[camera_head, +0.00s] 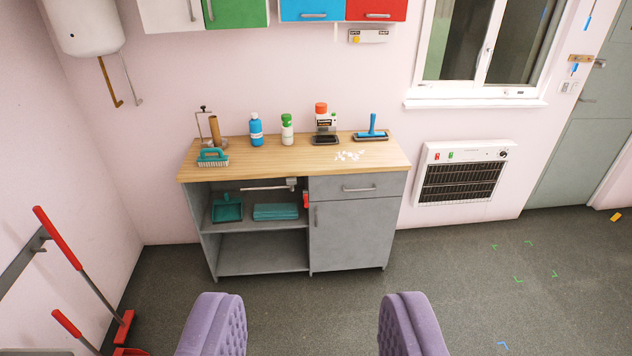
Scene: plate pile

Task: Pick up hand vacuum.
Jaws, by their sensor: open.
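My gripper (313,325) shows as two purple padded fingers at the bottom of the view, wide apart with only floor between them. It is well in front of a grey cabinet with a wooden top (270,172). I cannot clearly make out a hand vacuum. A small red, white and black object (323,118) stands at the back of the top, with a flat black piece (326,140) in front of it. A blue-handled tool (372,128) lies to its right. White scraps (349,155) lie on the top near them.
A teal brush (213,157), blue bottle (256,130) and green-capped bottle (287,130) share the top. The open shelf holds a teal dustpan (227,208) and folded cloths (276,211). Red-handled tools (90,285) stand at left. A heater (463,172) hangs right. Floor ahead is clear.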

